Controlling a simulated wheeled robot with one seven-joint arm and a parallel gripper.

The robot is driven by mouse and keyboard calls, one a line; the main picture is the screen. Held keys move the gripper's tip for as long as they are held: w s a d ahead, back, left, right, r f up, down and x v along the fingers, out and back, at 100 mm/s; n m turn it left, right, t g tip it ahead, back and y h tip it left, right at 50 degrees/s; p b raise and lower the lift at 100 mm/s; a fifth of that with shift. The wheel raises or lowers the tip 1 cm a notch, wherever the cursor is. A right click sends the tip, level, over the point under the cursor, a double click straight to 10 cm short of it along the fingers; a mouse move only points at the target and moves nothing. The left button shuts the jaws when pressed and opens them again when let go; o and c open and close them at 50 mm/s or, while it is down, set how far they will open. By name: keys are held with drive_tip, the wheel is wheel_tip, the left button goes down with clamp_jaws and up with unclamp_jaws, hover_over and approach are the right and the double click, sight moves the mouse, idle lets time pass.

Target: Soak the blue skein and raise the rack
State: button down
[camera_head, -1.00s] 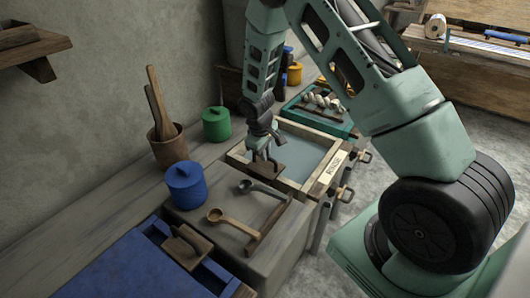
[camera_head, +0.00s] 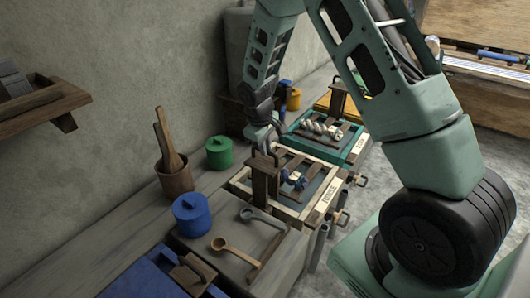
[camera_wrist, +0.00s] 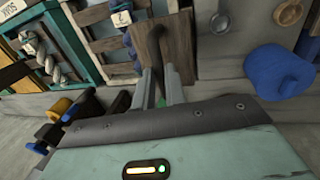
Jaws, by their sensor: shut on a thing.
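My gripper (camera_head: 266,153) is shut on the upright wooden handle (camera_head: 265,183) of a slatted rack. The handle also shows in the wrist view (camera_wrist: 180,45), between my fingers (camera_wrist: 158,85). The rack (camera_head: 289,163) is at the top of the near wooden vat (camera_head: 301,216), labelled RINSE, with its slats showing. The blue skein (camera_head: 297,181) with a pale tag lies on this rack; in the wrist view the skein (camera_wrist: 118,45) has a tag marked 2. Behind is a teal vat (camera_head: 354,156), labelled SOAK in the wrist view, with a whitish skein (camera_head: 320,128) on another rack.
A blue lidded pot (camera_head: 191,216), a green pot (camera_head: 219,153) and a utensil cup (camera_head: 175,180) stand left along the wall. A wooden spoon (camera_head: 222,246) and a dark ladle (camera_head: 262,218) lie in front of the vat. A wall shelf (camera_head: 40,105) is upper left.

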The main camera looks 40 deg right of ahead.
drive_tip(key=shift+w+r+p, duration=0.1)
drive_tip(key=shift+r+p, duration=0.3)
drive_tip(key=shift+r, duration=0.8)
drive_tip(key=c, duration=1.5)
unclamp_jaws()
drive_tip(key=shift+r, duration=0.15)
drive_tip(key=shift+o, duration=0.2)
drive_tip(key=s+a+r+b, duration=0.1)
drive_tip(key=a+r+b, duration=0.2)
drive_tip(key=r, duration=1.4)
drive_tip(key=shift+s, duration=0.15)
drive_tip(key=shift+a, duration=0.1)
